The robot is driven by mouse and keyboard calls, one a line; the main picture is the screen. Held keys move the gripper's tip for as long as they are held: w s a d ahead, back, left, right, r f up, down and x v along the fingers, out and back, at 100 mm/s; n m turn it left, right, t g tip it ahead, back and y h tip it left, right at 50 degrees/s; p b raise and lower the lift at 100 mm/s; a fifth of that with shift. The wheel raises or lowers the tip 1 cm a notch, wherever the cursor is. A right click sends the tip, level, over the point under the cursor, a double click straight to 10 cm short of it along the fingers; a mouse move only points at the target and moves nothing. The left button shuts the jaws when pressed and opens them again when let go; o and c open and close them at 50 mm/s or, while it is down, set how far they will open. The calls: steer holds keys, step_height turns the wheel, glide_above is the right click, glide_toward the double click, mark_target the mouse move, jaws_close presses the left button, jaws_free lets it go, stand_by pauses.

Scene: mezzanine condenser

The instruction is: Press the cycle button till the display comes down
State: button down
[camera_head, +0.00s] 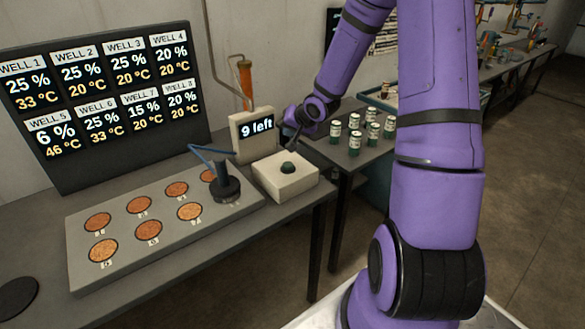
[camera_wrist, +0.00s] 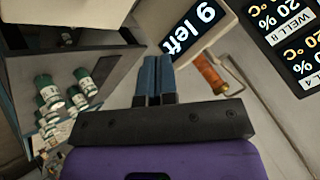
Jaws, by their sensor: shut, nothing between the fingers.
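The cycle button (camera_head: 288,168) is a dark green dome on a pale box (camera_head: 284,182) at the table's right end. Behind it stands a beige display (camera_head: 253,126) reading "9 left". It also shows in the wrist view (camera_wrist: 190,28), tilted, just beyond my fingers. My gripper (camera_wrist: 153,62) is shut and empty, its two blue fingers side by side. In the head view my gripper is small and dark, in front of the display's right side and seemingly above the button, apart from it. The button does not show in the wrist view.
A wide screen (camera_head: 105,100) lists several wells with percentages and temperatures. A grey plate (camera_head: 150,235) with several copper wells lies left of the button box, with a black round tool (camera_head: 227,188) on it. Green-capped jars (camera_head: 354,142) stand on the right-hand table.

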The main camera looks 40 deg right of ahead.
mark_target(290, 164)
steer(key=shift+f, duration=0.15)
steer(key=shift+f, duration=4.35)
steer(key=shift+f, duration=0.1)
steer(key=shift+f, duration=0.35)
steer(key=shift+f, duration=0.55)
steer(key=shift+r, duration=1)
steer(key=shift+r, duration=2.5)
